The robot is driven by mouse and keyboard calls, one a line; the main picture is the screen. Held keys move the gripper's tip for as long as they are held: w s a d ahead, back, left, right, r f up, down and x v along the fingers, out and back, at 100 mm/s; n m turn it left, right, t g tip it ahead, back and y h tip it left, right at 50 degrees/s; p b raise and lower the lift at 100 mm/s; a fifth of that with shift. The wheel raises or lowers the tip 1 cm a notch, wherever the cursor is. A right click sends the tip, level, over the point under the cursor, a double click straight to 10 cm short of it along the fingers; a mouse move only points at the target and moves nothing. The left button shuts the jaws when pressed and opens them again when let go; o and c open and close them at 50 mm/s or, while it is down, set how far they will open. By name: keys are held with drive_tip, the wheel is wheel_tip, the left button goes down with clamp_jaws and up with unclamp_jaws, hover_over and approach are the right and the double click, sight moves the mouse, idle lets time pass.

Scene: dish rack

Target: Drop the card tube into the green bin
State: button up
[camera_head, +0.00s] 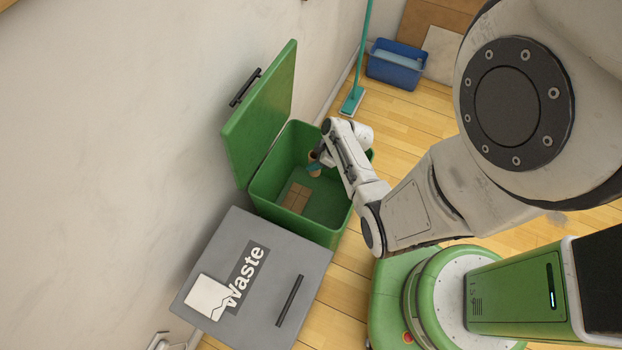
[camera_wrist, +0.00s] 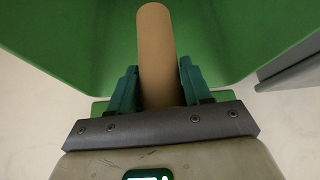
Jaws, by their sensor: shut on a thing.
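The card tube (camera_wrist: 158,55) is a plain brown cylinder held between the two green fingers of my gripper (camera_wrist: 158,88) in the wrist view. In the head view, my gripper (camera_head: 314,166) is over the open green bin (camera_head: 262,180), inside the outline of its mouth, with a small brown part of the tube (camera_head: 313,156) showing. How far above the bin floor it is I cannot tell. The bin's green lid (camera_head: 262,110) stands tilted open against the wall. A brown piece of cardboard (camera_head: 296,197) lies on the bin floor.
A grey bin with a closed lid marked "Waste" (camera_head: 262,290) stands beside the green bin. A blue bucket (camera_head: 396,66) and a teal mop (camera_head: 352,101) are at the back. My green base is at the lower right. Wooden floor (camera_head: 400,125) lies bare to the right of the bin.

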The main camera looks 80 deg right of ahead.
drive_tip(key=o, duration=1.1)
drive_tip(key=shift+s+r, duration=0.1)
drive_tip(key=shift+r, duration=0.05)
drive_tip(key=v, duration=1)
drive_tip(key=shift+s+r, duration=0.15)
drive_tip(key=shift+r, duration=0.1)
